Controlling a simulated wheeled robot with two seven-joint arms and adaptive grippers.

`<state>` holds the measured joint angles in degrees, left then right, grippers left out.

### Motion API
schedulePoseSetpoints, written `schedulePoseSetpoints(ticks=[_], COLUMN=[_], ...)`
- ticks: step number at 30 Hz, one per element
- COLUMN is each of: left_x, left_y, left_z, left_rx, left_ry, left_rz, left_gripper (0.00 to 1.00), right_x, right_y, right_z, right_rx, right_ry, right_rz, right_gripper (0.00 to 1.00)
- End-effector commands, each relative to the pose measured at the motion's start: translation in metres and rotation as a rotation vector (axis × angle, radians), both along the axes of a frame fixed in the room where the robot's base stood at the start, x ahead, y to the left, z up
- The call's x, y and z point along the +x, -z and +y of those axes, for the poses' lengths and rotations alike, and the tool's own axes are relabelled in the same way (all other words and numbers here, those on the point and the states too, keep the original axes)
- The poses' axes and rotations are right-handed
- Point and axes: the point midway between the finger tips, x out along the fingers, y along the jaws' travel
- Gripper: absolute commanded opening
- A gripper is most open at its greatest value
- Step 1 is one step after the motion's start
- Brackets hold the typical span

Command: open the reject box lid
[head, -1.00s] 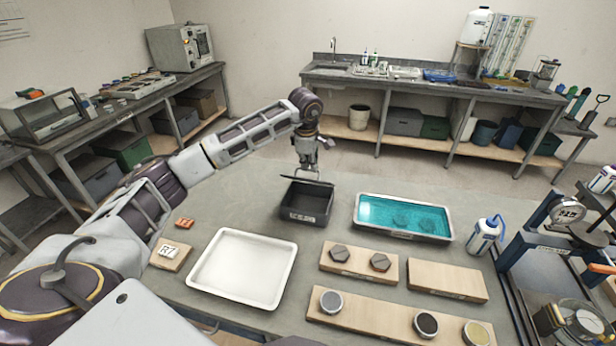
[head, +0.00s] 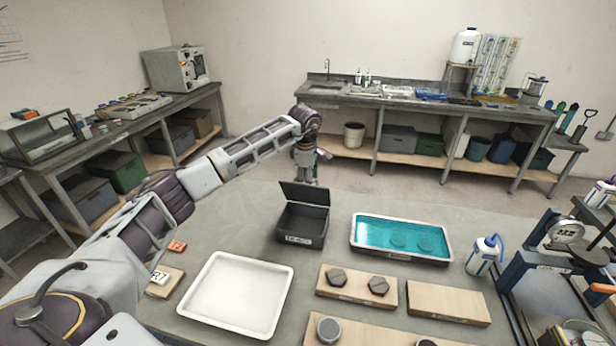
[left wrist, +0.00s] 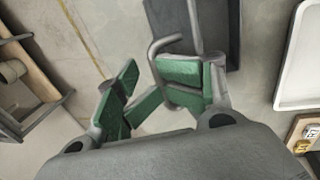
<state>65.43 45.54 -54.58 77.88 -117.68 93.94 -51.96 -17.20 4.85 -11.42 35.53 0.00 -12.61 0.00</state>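The dark grey reject box (head: 301,236) stands on the table, with a label on its front. Its lid (head: 304,194) is raised at the back edge and its dark inside faces the head camera. My left gripper (head: 306,180) is behind the lid, its fingertips hidden there. In the left wrist view, the green-padded fingers (left wrist: 146,88) stand apart. A bent grey handle bar (left wrist: 153,48) lies close by the right-hand finger, partly hidden by it; I cannot tell whether they touch. The dark box or lid (left wrist: 216,30) shows beyond. My right gripper is not in view.
A white tray (head: 238,292) lies front left of the box and a teal-filled tray (head: 400,238) to its right. Wooden boards (head: 357,288) with dark pieces are in front. A wash bottle (head: 484,255) and a press stand at right.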

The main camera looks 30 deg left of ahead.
Motion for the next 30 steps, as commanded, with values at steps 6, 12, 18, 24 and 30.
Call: schedulePoseSetpoints(ticks=[6, 12, 18, 24, 30], left_x=[-0.001, -0.001, 0.002, 0.009, 0.016], left_y=[0.001, 0.001, -0.002, -0.009, -0.015], left_z=[-0.001, -0.001, 0.0, 0.001, 0.003], left_rx=[0.0, 0.0, 0.0, 0.0, -0.001], left_ry=[0.001, 0.001, 0.001, 0.001, 0.001], left_rz=[0.002, 0.002, 0.002, 0.001, -0.001], left_gripper=[0.3, 0.3, 0.3, 0.3, 0.3], right_x=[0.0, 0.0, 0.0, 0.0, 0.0], right_y=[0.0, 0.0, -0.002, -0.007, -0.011], right_z=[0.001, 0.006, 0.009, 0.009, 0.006], right_rx=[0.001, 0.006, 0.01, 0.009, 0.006], right_ry=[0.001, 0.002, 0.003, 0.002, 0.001], right_rz=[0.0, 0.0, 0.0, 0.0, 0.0], right_gripper=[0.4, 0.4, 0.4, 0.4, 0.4])
